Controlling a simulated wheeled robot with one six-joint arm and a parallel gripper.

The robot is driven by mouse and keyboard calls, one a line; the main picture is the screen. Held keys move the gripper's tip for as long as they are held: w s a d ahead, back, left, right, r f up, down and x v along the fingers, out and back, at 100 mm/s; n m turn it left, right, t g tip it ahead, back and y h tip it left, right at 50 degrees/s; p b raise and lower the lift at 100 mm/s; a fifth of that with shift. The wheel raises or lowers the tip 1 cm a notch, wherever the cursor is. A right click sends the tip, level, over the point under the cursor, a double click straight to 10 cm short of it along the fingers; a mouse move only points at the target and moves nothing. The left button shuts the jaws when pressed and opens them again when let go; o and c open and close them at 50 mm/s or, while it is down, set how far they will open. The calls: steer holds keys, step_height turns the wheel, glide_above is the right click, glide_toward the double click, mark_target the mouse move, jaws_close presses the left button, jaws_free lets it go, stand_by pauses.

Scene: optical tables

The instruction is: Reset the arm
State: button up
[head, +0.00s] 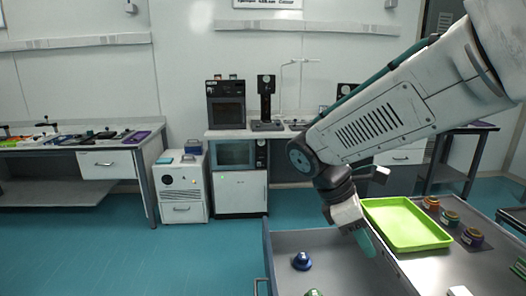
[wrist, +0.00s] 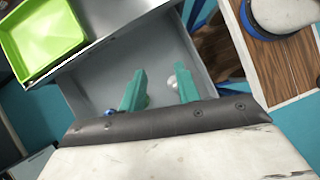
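My gripper (head: 365,241) hangs at the end of my white arm, over an open grey drawer (head: 330,262) at the lower right of the head view. The gripper is over the drawer there too. A small blue object (head: 302,261) lies in the drawer. A green object (head: 313,293) is cut off at the bottom edge of the head view. A small pale object shows beside the right finger in the wrist view (wrist: 172,82).
A lime-green tray (head: 408,224) sits on the surface right of the drawer, with several small coloured round objects (head: 450,218) beside it. A bench (head: 85,143), a white cabinet (head: 183,188) and a counter with instruments (head: 240,133) stand along the back. The teal floor at left is clear.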

steer(key=s+d+r+m+t+y, duration=0.1)
steer(key=s+d+m+y, duration=0.2)
steer(key=s+m, duration=0.5)
steer(key=s+d+r+m+t+y, duration=0.2)
steer(key=s+d+m+y, duration=0.1)
steer(key=s+m, duration=0.4)
steer(key=s, duration=0.2)
steer(key=shift+s+d+m, duration=0.3)
steer(key=shift+d+m, duration=0.05)
steer(key=shift+m, duration=0.05)
steer(key=shift+d, duration=0.15)
